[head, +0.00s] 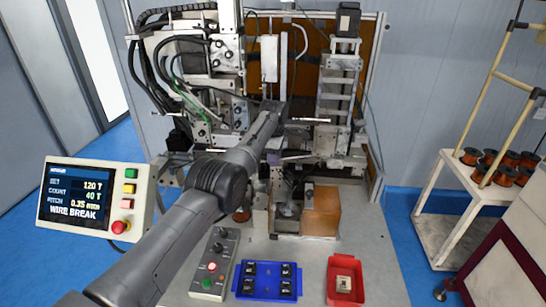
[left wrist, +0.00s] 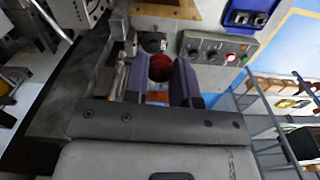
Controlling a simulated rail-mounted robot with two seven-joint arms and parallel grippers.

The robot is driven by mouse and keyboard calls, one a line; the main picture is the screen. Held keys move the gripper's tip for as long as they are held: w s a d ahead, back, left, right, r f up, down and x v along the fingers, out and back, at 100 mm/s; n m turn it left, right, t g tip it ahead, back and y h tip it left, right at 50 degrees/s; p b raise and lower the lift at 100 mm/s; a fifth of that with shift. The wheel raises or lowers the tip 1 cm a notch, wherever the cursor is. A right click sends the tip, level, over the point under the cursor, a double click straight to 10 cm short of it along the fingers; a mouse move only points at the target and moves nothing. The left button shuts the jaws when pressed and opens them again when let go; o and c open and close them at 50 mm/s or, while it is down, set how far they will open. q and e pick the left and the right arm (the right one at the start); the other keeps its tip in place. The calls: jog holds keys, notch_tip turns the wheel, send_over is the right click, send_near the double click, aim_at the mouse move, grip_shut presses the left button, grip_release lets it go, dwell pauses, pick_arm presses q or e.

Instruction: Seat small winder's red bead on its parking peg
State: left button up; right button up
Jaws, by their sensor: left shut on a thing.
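My left gripper (head: 284,158) reaches from the left to the front of the coil winder (head: 222,52), and its purple fingers also show in the left wrist view (left wrist: 152,65). It is shut on the red bead (left wrist: 160,68), which shows round and red between the two fingers. In the head view the bead is hidden by the gripper and machine parts. I cannot make out the parking peg in either view. My right gripper is not in view.
The control panel (head: 92,203) reads WIRE BREAK. On the front table stand a grey button box (head: 214,262), a blue tray (head: 267,282) and a red tray (head: 346,291). A brown block (head: 321,211) stands close below the gripper. Copper spools (head: 486,157) sit on a cart at right.

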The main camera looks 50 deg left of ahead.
pick_arm(q)
jog(key=shift+w+d+f+m, duration=0.1)
jog(key=shift+w+d+m, duration=0.1)
jog(key=shift+d+m, duration=0.1)
dwell(0.4)
jog(key=shift+w+d, duration=0.1)
jog(key=shift+d, duration=0.05)
